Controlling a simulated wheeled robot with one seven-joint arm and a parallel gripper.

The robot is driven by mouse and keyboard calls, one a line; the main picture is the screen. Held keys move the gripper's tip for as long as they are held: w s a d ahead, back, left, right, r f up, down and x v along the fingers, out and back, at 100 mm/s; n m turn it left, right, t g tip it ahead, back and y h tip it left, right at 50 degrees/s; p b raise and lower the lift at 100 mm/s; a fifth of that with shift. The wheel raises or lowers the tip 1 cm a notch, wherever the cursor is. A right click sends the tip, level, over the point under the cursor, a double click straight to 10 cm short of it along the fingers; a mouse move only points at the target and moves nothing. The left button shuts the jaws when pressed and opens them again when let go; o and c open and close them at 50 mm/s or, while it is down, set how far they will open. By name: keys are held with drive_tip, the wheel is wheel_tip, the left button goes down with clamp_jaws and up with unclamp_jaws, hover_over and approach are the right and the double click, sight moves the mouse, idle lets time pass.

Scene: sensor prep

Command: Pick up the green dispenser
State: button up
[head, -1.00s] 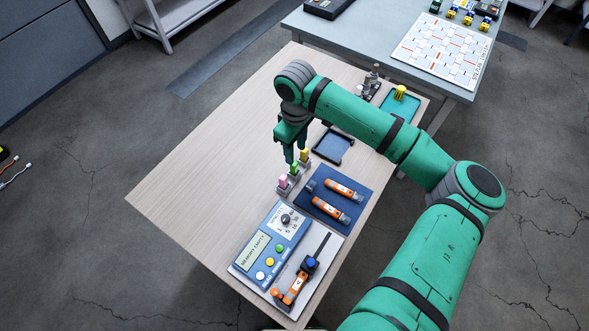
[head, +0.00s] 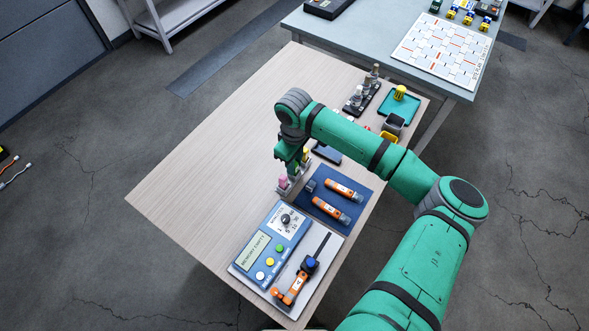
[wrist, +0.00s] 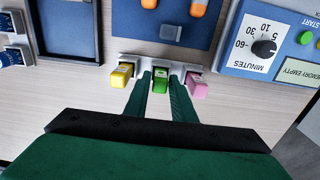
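The green dispenser (wrist: 160,84) stands in the middle of a row of three small dispensers, as the wrist view shows. The yellow dispenser (wrist: 121,76) is to its left there and the pink dispenser (wrist: 196,86) to its right. My gripper (wrist: 161,76) has one finger on each side of the green dispenser, with narrow gaps, and looks open. I cannot tell whether either finger touches it. In the head view my gripper (head: 292,167) is down at the row and largely hides the green one; the pink dispenser (head: 283,182) and yellow dispenser (head: 306,155) show beside it.
A blue mat (head: 322,220) with orange-labelled tubes lies close to the row. The timer panel (head: 268,249) is at the near end of the table. A dark tray (head: 327,152) is partly behind my arm. The wooden table's left side (head: 200,175) is clear.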

clamp_jaws()
drive_tip(key=shift+r, duration=0.9)
drive_tip(key=s+a+r, duration=0.1)
drive_tip(key=r, duration=0.1)
drive_tip(key=s+a+r, duration=0.1)
drive_tip(key=s+r, duration=0.1)
drive_tip(key=r, duration=0.1)
drive_tip(key=s+a+r, duration=0.1)
drive_tip(key=r, duration=0.1)
drive_tip(key=shift+s+a+r, duration=0.1)
drive_tip(key=shift+s+r, duration=0.25)
drive_tip(key=s+a+r, duration=0.3)
drive_tip(key=s+a, duration=0.1)
drive_tip(key=s, duration=0.3)
drive_tip(key=shift+a+r, duration=0.25)
drive_tip(key=shift+a, duration=0.05)
